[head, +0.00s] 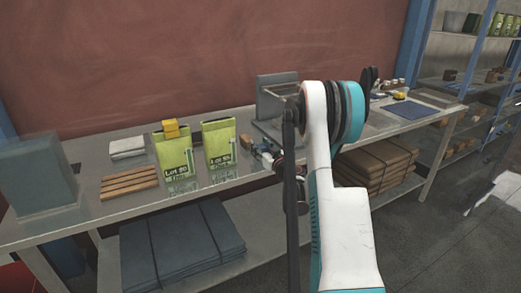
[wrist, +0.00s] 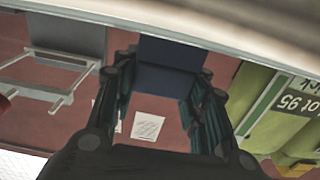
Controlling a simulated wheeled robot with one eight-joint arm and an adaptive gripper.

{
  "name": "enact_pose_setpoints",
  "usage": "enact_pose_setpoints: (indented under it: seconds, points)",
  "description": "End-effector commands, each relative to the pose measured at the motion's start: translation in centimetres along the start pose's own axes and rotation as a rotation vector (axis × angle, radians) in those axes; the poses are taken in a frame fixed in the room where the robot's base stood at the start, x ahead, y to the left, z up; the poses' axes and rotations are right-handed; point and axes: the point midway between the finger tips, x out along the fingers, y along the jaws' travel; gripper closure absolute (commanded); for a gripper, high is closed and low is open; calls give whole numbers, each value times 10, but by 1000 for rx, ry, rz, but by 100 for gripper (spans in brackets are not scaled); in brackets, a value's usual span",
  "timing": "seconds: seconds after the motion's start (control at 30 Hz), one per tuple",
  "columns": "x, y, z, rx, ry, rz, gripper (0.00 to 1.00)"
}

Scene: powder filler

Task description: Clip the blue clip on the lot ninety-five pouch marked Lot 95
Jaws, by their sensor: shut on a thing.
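Two green pouches stand upright on the bench in the head view. The right pouch (head: 221,146) has an open top without a clip; its label reads Lot 95 in the wrist view (wrist: 285,97). The left pouch (head: 173,150) has a yellow clip (head: 171,129) over its top; its lot number is too small to read surely. My gripper (head: 261,151) is just right of the Lot 95 pouch, apart from it. It is shut on the blue clip (wrist: 172,65), which spans between the fingers in the wrist view. My arm partly hides the gripper in the head view.
A wooden slatted block (head: 129,184) and a grey stack (head: 127,148) lie left of the pouches. A grey box (head: 40,172) stands at the far left. A grey metal stand (head: 277,98) is behind my gripper. A blue mat (head: 411,110) lies far right.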

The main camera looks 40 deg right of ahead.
Motion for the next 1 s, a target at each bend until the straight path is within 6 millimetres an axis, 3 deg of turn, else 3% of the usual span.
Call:
enact_pose_setpoints:
  seconds: [0.17, 0.6, 0.8, 1.0]
  points:
    - [0, 0, -29, 0, 0, 0, 76]
    - [-1, 0, -145, 0, 0, 0, 76]
    - [0, 0, -177, 0, 0, 0, 76]
    - [0, 0, -190, 0, 0, 0, 76]
